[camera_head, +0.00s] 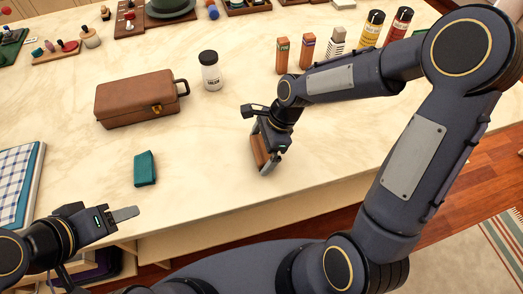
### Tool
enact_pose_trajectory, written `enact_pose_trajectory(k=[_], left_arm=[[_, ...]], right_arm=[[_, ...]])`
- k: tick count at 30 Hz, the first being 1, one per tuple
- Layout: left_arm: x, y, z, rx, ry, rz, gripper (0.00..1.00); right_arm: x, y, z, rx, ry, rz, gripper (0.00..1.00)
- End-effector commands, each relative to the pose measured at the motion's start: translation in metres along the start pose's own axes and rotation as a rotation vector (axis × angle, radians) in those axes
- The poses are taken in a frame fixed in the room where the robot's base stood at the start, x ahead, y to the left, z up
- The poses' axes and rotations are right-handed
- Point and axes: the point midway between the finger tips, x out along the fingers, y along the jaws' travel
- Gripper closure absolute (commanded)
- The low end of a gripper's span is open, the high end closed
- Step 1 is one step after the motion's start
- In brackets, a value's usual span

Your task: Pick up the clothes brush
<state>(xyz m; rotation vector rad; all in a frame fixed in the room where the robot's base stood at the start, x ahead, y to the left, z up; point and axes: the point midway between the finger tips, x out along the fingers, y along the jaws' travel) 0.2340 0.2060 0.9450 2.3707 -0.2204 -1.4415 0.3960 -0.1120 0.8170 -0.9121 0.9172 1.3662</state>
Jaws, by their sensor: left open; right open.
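A brown wooden piece, which looks like the clothes brush (258,152), is on the pale marble counter near its front edge. My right gripper (267,160) is right at it, pointing down, with a finger on its right side; the gripper hides part of it. The jaws are open, and I cannot tell whether they touch it. My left gripper (124,214) is open and empty, low at the left, in front of the counter edge and well apart from the brush.
A brown case (135,103), a teal block (145,168) and a white jar with a black lid (210,72) stand left of the brush. Small boxes (282,56) and cans (371,28) stand behind my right arm. Folded checked cloth (15,170) lies at far left.

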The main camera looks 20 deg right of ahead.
Motion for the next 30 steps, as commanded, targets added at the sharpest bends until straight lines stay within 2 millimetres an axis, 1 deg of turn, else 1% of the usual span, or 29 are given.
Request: enact_pose_trajectory(k=[1, 8, 16, 20, 23, 25, 29, 30], left_arm=[[0.000, 0.000, 0.000, 0.000, 0.000, 0.000, 0.49], [0.000, 0.000, 0.000, 0.000, 0.000, 0.000, 0.49], [0.000, 0.000, 0.000, 0.000, 0.000, 0.000, 0.49], [-0.001, 0.001, -0.001, 0.000, 0.000, 0.000, 0.49], [-0.003, 0.001, -0.002, 0.000, 0.000, 0.000, 0.49], [-0.004, 0.002, -0.002, 0.000, 0.000, 0.000, 0.49], [-0.007, 0.003, -0.003, 0.000, 0.000, 0.000, 0.49], [-0.008, 0.004, -0.004, 0.000, 0.000, 0.000, 0.49]], right_arm=[[0.000, 0.000, 0.000, 0.000, 0.000, 0.000, 0.03], [0.000, 0.000, 0.000, 0.000, 0.000, -0.001, 0.33], [-0.002, -0.001, 0.001, -0.001, 0.000, -0.002, 0.33], [-0.009, -0.001, 0.003, -0.001, 0.000, -0.004, 0.33], [-0.020, -0.002, 0.008, -0.003, 0.001, -0.006, 0.33], [-0.031, -0.001, 0.013, -0.003, 0.000, -0.007, 0.33], [-0.061, 0.017, 0.011, -0.001, 0.001, -0.010, 0.33], [-0.072, 0.023, 0.010, -0.001, 0.001, -0.011, 0.33]])
